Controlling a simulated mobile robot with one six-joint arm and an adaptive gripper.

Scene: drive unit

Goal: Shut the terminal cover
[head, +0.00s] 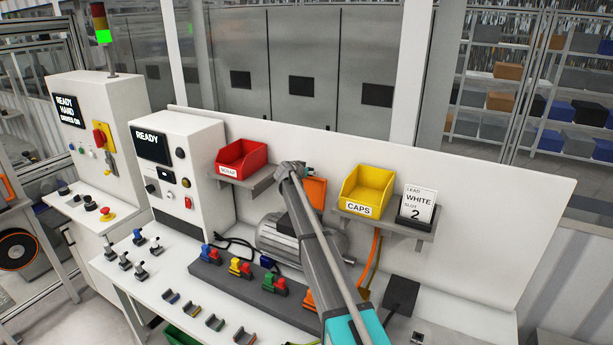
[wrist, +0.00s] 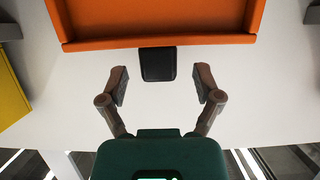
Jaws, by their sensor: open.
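An orange panel that looks like the terminal cover (head: 316,193) stands raised above the grey finned motor (head: 277,238), partly hidden behind my arm in the head view. In the wrist view the orange cover (wrist: 155,22) fills the top, with a raised rim and a black tab (wrist: 158,64) at its edge. My gripper (wrist: 160,82) is open and empty. Its two fingertips are spread to either side of the tab's line, apart from it in the picture. Whether they reach its depth I cannot tell. In the head view my gripper (head: 306,171) is near the cover, its fingers hard to make out.
Shelves with a red bin (head: 241,158) and a yellow caps bin (head: 367,190) flank the cover. A card (head: 417,205) reads "LEAD WHITE SLOT 2". A grey rack (head: 238,282) with coloured connectors lies in front of the motor. An orange cable (head: 373,262) hangs right.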

